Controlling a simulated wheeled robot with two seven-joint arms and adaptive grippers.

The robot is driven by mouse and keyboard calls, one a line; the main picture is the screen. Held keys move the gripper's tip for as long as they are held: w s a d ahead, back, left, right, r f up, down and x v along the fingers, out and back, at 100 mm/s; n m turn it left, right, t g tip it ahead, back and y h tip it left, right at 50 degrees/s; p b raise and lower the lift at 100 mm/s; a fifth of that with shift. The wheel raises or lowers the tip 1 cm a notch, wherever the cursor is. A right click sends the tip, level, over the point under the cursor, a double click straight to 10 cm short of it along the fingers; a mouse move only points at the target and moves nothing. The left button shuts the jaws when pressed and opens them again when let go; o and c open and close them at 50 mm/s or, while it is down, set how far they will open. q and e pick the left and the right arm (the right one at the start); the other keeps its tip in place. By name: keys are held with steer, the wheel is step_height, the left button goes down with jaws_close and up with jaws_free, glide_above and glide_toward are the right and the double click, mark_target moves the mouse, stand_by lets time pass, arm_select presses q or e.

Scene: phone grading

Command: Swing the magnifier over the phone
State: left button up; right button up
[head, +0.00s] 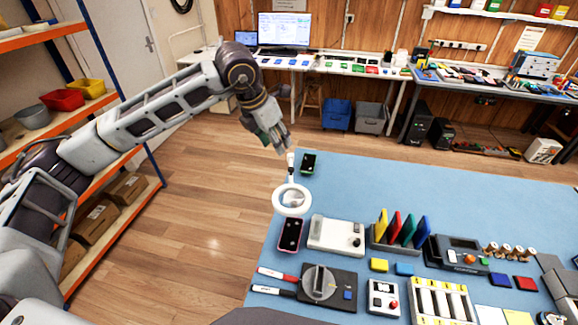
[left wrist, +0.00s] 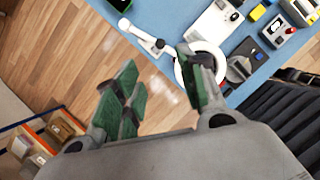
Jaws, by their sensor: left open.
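The magnifier (head: 291,200) is a white ring on a short white arm near the blue table's left edge. A dark phone with a pinkish rim (head: 290,234) lies just in front of the ring, whose near edge meets the phone's far end in the head view. My left gripper (head: 279,145) is above the table's far left corner, close to the far end of the magnifier's arm. In the left wrist view my left gripper (left wrist: 160,88) is open and empty, its green-padded fingers apart. One finger partly covers the magnifier ring (left wrist: 212,52). My right gripper is out of view.
A second phone with a green rim (head: 309,163) lies beside the magnifier's arm. A white box device (head: 336,235) is right of the dark phone. Coloured upright plates (head: 406,230) and a black dial device (head: 328,286) stand nearby. The table's far right is clear.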

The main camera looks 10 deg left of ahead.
mark_target(290, 169)
arm_select(q)
steer(key=p+x, duration=0.2)
steer(key=x, duration=1)
steer(key=shift+s, duration=0.1)
steer(key=shift+w+d+f+p, duration=0.2)
steer(key=shift+f+p, duration=0.1)
steer(key=shift+f, duration=0.35)
steer(key=shift+w+f, duration=0.1)
steer(key=shift+f, duration=0.1)
jaws_close()
